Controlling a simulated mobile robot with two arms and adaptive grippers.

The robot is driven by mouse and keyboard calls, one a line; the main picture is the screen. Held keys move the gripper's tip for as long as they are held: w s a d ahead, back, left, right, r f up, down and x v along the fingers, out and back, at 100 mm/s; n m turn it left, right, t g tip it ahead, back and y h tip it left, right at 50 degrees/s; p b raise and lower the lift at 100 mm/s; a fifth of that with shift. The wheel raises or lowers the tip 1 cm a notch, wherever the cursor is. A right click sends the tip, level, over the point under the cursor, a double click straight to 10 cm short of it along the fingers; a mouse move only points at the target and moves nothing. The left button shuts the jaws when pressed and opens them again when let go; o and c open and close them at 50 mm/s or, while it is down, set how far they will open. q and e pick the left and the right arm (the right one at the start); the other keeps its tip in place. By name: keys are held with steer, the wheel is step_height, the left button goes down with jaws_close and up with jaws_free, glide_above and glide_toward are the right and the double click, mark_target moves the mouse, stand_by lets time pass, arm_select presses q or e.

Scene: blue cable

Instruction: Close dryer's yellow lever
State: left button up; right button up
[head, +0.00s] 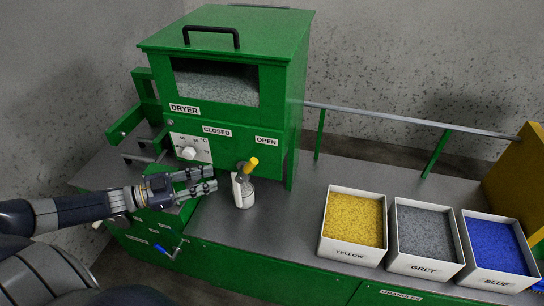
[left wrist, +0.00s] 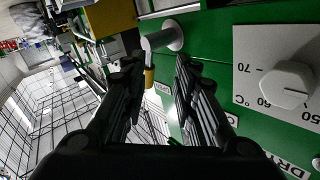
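The dryer (head: 225,95) is a green box with a window and labels reading CLOSED and OPEN on its front. Its lever (head: 250,165) has a grey arm and a yellow tip that points up and right, below the OPEN label. In the left wrist view the yellow tip (left wrist: 149,78) shows ahead, between the finger lines. My left gripper (head: 212,180) is open and empty, its fingers pointing right, to the left of the lever and apart from it. My right gripper is not in view.
A white round container (head: 244,197) stands beneath the lever. White bins of yellow (head: 353,254), grey (head: 425,265) and blue (head: 498,276) granules stand at right. A white temperature dial (head: 189,153) is near my left gripper. The grey worktop (head: 285,215) before the bins is clear.

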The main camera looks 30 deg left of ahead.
arm_select(q)
steer(key=m+g+h, duration=0.1)
steer(key=h, duration=0.1)
glide_toward(247, 165)
steer(key=p+x, duration=0.1)
steer(key=x, duration=0.8)
steer(key=shift+w+d+p, duration=0.15)
steer(key=shift+w+p, duration=0.1)
steer(key=shift+p, duration=0.05)
steer(key=shift+x, duration=0.8)
steer(key=shift+f, duration=0.1)
jaws_close()
